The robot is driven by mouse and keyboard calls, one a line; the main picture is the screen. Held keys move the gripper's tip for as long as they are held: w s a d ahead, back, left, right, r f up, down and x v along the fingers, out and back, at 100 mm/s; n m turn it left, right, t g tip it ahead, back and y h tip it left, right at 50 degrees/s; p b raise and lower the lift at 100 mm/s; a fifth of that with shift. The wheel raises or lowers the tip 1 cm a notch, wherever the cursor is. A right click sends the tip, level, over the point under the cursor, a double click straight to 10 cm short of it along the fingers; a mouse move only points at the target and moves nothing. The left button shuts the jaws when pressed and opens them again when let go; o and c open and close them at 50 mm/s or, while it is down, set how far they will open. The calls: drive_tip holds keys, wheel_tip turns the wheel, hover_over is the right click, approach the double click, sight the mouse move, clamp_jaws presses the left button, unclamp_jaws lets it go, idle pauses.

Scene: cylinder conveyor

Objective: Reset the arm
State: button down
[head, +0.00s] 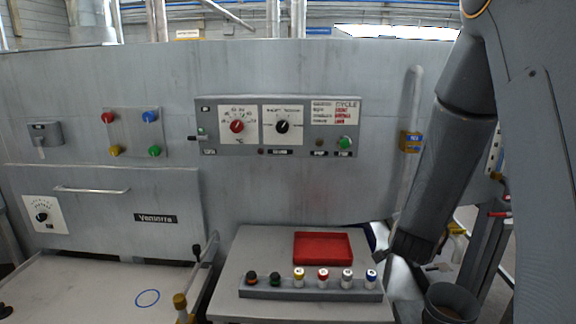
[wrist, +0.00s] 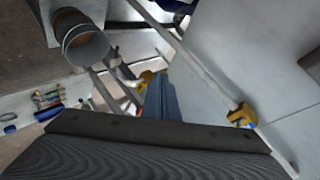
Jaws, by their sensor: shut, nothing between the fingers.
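My arm comes down the right side of the head view, and its lower end is to the right of the small table (head: 236,262). My gripper (wrist: 160,92) shows in the wrist view as blue-grey fingers beyond the dark wrist body. The fingers are together with nothing between them. In the head view I cannot make out the fingertips clearly. A red tray (head: 323,248) lies behind the rack on the table.
A grey machine wall (head: 300,190) with a control panel (head: 278,127) stands behind the table. A yellow-ended part (head: 410,141) sits on the wall near my arm. A round bin (head: 450,300) stands at the lower right. A lever (head: 197,275) rises at the table's left.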

drive_tip(key=s+a+n+g+y, duration=0.3)
drive_tip(key=s+a+n+y, duration=0.2)
drive_tip(key=s+a+n, duration=0.4)
drive_tip(key=s+a+r+n+g, duration=0.1)
drive_tip(key=s+a+n+g, duration=0.1)
drive_tip(key=s+a+n, duration=0.3)
drive_tip(key=s+a+n+g, duration=0.1)
drive_tip(key=s+n+g, duration=0.2)
drive_tip(key=s, duration=0.5)
drive_tip(key=s+f+g+b, duration=0.2)
drive_tip(key=s+f+b, duration=0.1)
drive_tip(key=f+b, duration=0.5)
drive_tip(key=shift+f+y+b, duration=0.3)
drive_tip(key=shift+f+b, duration=0.1)
drive_tip(key=shift+f, duration=0.25)
drive_tip(key=shift+d, duration=0.1)
